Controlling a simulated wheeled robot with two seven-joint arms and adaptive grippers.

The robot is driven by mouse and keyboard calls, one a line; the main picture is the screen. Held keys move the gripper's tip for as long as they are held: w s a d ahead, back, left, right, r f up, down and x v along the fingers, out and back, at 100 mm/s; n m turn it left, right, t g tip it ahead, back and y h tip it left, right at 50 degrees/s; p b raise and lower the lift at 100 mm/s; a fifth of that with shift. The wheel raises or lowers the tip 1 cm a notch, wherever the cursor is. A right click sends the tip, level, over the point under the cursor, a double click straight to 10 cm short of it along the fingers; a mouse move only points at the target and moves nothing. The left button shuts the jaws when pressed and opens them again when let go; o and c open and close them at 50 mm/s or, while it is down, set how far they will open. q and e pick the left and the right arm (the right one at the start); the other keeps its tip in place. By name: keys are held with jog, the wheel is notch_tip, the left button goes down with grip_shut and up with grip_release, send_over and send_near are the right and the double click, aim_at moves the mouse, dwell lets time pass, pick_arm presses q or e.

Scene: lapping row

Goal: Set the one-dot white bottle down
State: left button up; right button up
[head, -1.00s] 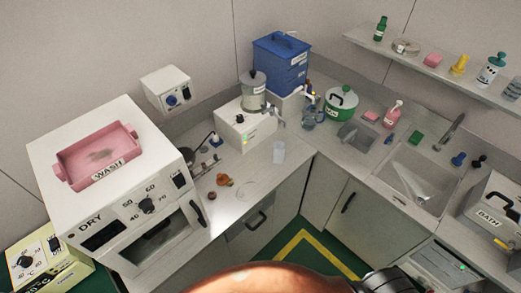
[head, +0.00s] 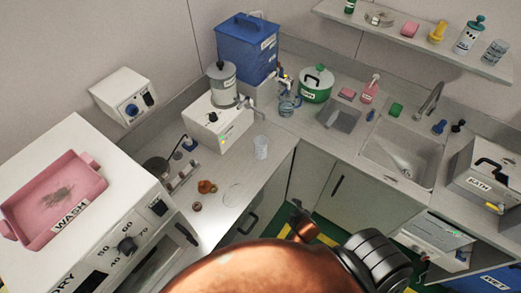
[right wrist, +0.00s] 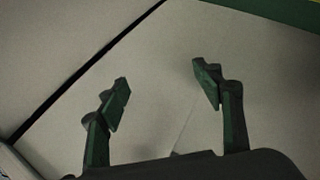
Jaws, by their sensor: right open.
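A white bottle with a teal cap (head: 469,36) stands upright on the wall shelf in the head view. Dark marks show on it, but I cannot tell how many dots it has. No white bottle is in my right gripper. In the right wrist view my right gripper (right wrist: 163,88) is open, with its two dark green fingers apart and nothing between them. Behind them is a plain pale surface with a dark gap. In the head view my copper-coloured right arm fills the bottom middle, low in front of the counter. My left gripper is not in view.
The wall shelf (head: 405,35) also holds a yellow item (head: 437,33) and a glass (head: 494,53). The corner counter carries a clear beaker (head: 261,147), a green pot (head: 316,84), a blue box (head: 247,47) and a sink (head: 400,158). A pink tray (head: 52,197) sits on the oven, left.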

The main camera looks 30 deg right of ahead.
jog(key=w+d+r+n+t+h, duration=0.1)
jog(key=w+d+r+n, duration=0.15)
jog(key=r, duration=0.25)
jog(key=w+d+r+n+t, duration=0.1)
jog(key=w+r+t, duration=0.1)
jog(key=w+r, duration=0.3)
jog(key=n+t+y+b, duration=0.1)
jog(key=n+t+y, duration=0.5)
jog(key=n, duration=1.7)
send_near(264, 147)
jog(key=w, duration=0.1)
jog(key=w+t+h, duration=0.1)
jog(key=w, duration=0.1)
jog(key=w+f+h, duration=0.1)
jog(key=shift+w+a+f+t, duration=0.1)
jog(key=shift+w+a+t, duration=0.25)
jog(key=shift+a+t, duration=0.05)
jog(key=shift+w+a+n, duration=0.25)
jog(key=shift+n, duration=0.1)
jog(key=w, duration=0.7)
jog(key=shift+w+d+f+p, duration=0.15)
jog(key=shift+w+p, duration=0.05)
jog(key=shift+p, duration=0.1)
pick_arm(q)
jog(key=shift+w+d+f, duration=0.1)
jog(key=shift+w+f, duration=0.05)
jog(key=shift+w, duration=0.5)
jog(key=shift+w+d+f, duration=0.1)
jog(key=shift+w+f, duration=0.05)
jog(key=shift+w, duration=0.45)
